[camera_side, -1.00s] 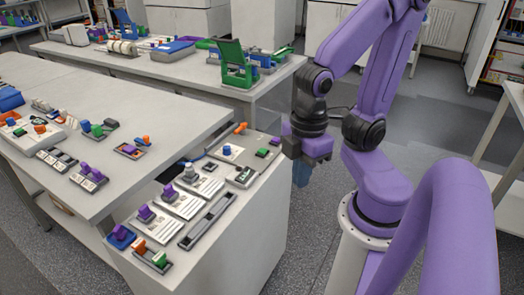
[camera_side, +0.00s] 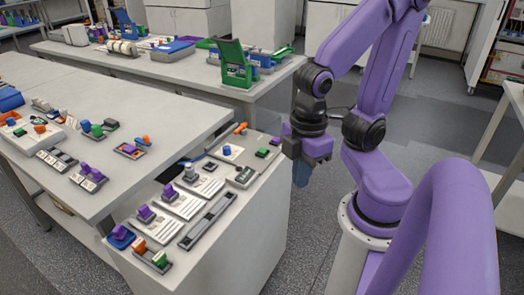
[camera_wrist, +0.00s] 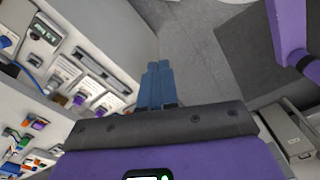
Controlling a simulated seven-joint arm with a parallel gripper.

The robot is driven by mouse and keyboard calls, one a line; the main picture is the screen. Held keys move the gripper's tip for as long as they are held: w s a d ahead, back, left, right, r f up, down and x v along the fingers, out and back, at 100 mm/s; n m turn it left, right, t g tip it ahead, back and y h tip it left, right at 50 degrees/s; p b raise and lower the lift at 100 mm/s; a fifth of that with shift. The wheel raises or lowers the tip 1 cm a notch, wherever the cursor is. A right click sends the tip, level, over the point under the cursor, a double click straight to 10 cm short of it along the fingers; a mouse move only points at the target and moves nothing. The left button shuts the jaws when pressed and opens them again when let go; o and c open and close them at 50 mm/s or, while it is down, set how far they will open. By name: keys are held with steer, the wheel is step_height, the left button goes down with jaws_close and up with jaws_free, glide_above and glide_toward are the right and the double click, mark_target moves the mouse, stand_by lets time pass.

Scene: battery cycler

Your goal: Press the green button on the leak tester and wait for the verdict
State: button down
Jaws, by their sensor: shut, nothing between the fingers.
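A grey panel unit that looks like the leak tester (camera_side: 240,158) lies at the far right corner of the near bench. In the wrist view the fingers (camera_wrist: 157,75) are together over the floor, apart from the panel.
An orange lever (camera_side: 241,128) stands at the panel's back edge. A raised grey worktop (camera_side: 110,170) borders the left. Open floor lies right of the bench.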

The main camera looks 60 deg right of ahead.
stand_by(0.3)
steer(key=w+d+f+m+t+y, duration=0.1)
steer(key=w+d+f+m+y, duration=0.1)
steer(key=w+m, duration=0.5)
steer(key=w+d+f+m+y, duration=0.1)
steer(key=w+d+m+y, duration=0.15)
steer(key=w+m, duration=0.5)
steer(key=w+d+f+m+t+y, duration=0.1)
steer(key=w+f+m+y, duration=0.15)
steer(key=w+m, duration=0.5)
steer(key=m+t+h, duration=0.6)
steer(key=m+t, duration=0.1)
steer(key=m, duration=0.8)
glide_above(265, 151)
step_height(265, 151, down, 5)
steer(key=shift+w+d+f, duration=0.1)
steer(key=shift+d+f, duration=0.05)
steer(key=shift+y, duration=0.3)
steer(key=shift+f, duration=4.4)
